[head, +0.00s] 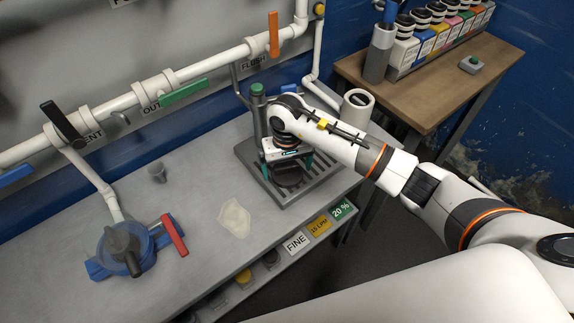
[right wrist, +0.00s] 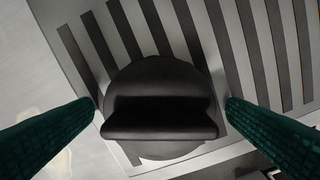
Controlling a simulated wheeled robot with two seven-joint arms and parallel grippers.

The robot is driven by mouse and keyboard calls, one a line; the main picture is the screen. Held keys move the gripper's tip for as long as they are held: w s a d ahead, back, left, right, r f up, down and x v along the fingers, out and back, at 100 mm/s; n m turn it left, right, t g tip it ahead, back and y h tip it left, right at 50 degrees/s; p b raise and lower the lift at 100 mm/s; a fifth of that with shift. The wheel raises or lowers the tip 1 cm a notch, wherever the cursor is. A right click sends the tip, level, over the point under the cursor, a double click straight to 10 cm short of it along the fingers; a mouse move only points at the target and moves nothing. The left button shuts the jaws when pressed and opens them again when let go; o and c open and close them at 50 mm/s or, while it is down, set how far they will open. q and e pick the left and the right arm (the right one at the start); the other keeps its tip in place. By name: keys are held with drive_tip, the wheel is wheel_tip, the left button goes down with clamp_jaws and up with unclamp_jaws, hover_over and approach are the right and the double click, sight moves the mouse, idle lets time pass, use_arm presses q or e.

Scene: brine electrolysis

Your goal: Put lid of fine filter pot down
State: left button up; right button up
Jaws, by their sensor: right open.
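The dark round lid (right wrist: 160,75) with a raised bar handle lies over the grey slatted rack in the right wrist view; a pale edge shows beneath its near side. In the head view the lid (head: 288,180) is partly covered by my right gripper (head: 287,168). In the right wrist view my right gripper (right wrist: 162,106) is open, one green finger on each side of the bar handle, with gaps between. My left gripper is out of view. I cannot tell which thing is the fine filter pot.
A blue round fitting (head: 142,255) is at left. A pale patch (head: 234,218) lies mid-bench. White pipes run behind.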

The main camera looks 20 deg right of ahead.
wheel_tip(320, 180, up, 12)
drive_tip(key=b, duration=0.3)
idle(0.4)
